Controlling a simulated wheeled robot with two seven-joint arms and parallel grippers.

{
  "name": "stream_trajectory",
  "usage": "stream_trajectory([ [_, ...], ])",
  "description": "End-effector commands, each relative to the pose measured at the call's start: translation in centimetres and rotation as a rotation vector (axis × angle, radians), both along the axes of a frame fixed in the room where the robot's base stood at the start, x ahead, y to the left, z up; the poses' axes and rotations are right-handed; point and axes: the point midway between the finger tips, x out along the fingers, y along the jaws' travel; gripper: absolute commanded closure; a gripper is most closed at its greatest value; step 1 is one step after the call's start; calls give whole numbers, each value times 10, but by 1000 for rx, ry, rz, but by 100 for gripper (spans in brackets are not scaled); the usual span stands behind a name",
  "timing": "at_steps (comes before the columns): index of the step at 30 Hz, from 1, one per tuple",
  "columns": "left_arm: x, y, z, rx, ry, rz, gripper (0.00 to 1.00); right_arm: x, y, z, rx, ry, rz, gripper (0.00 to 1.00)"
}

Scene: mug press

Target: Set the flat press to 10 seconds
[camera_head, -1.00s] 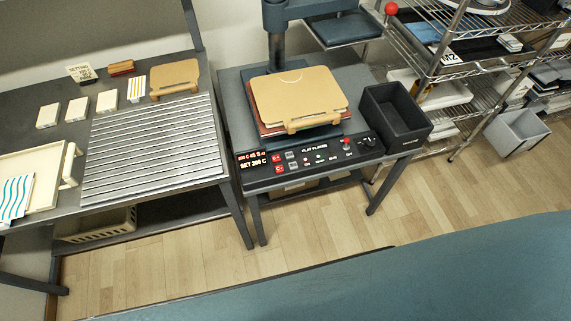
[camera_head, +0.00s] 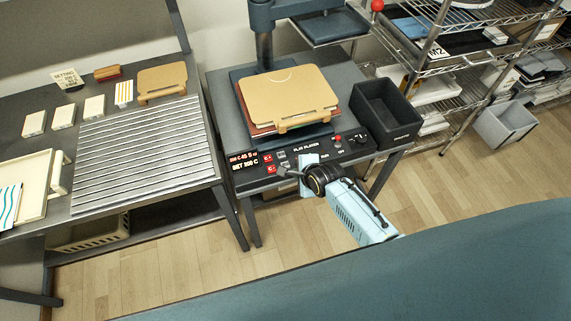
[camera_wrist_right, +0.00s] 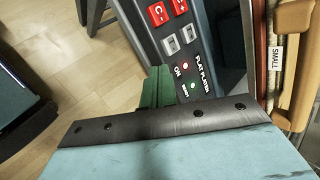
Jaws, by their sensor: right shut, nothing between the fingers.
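The flat press (camera_head: 225,105) stands on a table at the centre of the head view. Its front panel (camera_head: 320,150) has a small red display (camera_head: 243,160) that seems to read 45 S, with a SET line in C below; the digits are blurry. My right gripper (camera_head: 284,171) is shut and empty at the panel's front edge. Its tips (camera_wrist_right: 160,72) appear close to the grey buttons; I cannot tell whether they touch. My left gripper is out of view.
A tan padded board (camera_head: 288,97) lies on the press. A black bin (camera_head: 385,112) stands at its right. Wire shelves (camera_head: 440,60) stand at the right.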

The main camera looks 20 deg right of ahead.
Motion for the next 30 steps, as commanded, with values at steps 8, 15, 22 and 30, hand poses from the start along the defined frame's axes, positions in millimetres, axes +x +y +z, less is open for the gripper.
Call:
stream_trajectory([
  [8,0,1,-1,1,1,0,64,53,14,77,279,-52,-269,100],
  [15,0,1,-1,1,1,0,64,57,15,85,316,-54,-302,100],
  [22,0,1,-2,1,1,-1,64,57,15,83,314,-54,-301,100],
  [30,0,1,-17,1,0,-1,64,57,14,69,312,-55,-300,100],
])
